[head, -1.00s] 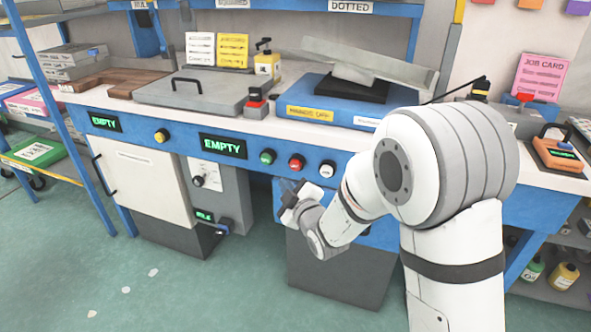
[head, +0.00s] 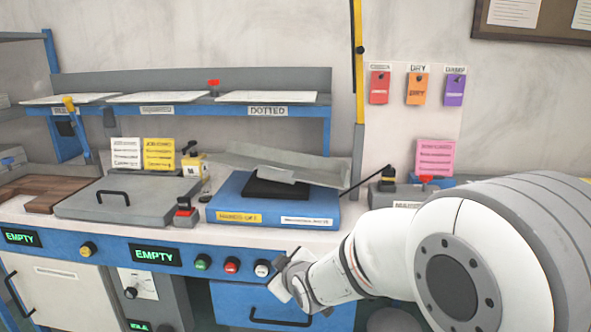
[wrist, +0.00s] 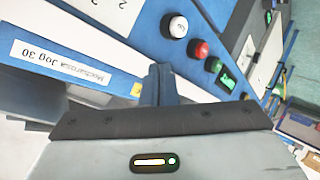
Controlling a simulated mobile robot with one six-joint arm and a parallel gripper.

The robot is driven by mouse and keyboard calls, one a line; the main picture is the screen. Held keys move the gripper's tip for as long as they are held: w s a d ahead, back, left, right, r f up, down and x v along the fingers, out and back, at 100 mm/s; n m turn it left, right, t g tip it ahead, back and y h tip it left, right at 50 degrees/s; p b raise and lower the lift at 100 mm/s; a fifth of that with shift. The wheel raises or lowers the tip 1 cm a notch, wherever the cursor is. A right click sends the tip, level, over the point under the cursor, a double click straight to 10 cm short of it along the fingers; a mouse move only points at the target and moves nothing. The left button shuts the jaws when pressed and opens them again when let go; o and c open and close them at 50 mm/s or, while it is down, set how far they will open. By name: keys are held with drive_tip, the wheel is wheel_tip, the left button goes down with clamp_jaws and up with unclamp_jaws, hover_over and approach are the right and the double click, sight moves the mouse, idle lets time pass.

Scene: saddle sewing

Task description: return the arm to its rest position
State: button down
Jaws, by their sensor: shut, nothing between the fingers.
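My gripper (head: 284,272) is in front of the workbench's blue front panel, just right of and below the white button (head: 263,268). In the wrist view its dark fingers (wrist: 158,72) are together with nothing between them. My white arm reaches in from the lower right of the head view and hides part of the bench front. The wrist view also shows the white button (wrist: 175,26) and the red button (wrist: 201,50), both apart from the fingers.
On the bench lie a blue box (head: 225,205) with a curved grey piece (head: 310,170) above it, a grey lidded plate (head: 150,200) and a small red-topped device (head: 184,212). A shelf (head: 200,108) runs behind. A drawer handle (head: 280,322) is below my gripper.

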drive_tip(key=s+d+r+m+g+h+p, duration=0.3)
drive_tip(key=s+d+r+m+h+p, duration=0.15)
drive_tip(key=s+d+r+p, duration=0.5)
drive_tip(key=s+d+r+m+g+p, duration=0.2)
drive_tip(key=s+d+r+m, duration=0.1)
drive_tip(key=s, duration=0.4)
drive_tip(key=s+d+r+m+g+p, duration=0.2)
drive_tip(key=s+d+r+m+g, duration=0.1)
drive_tip(key=s+d, duration=0.4)
wheel_tip(320, 180, up, 2)
drive_tip(key=shift+s+d+m+g, duration=0.3)
drive_tip(key=shift+s+m, duration=0.25)
drive_tip(key=shift+s, duration=0.25)
drive_tip(key=shift+h, duration=0.25)
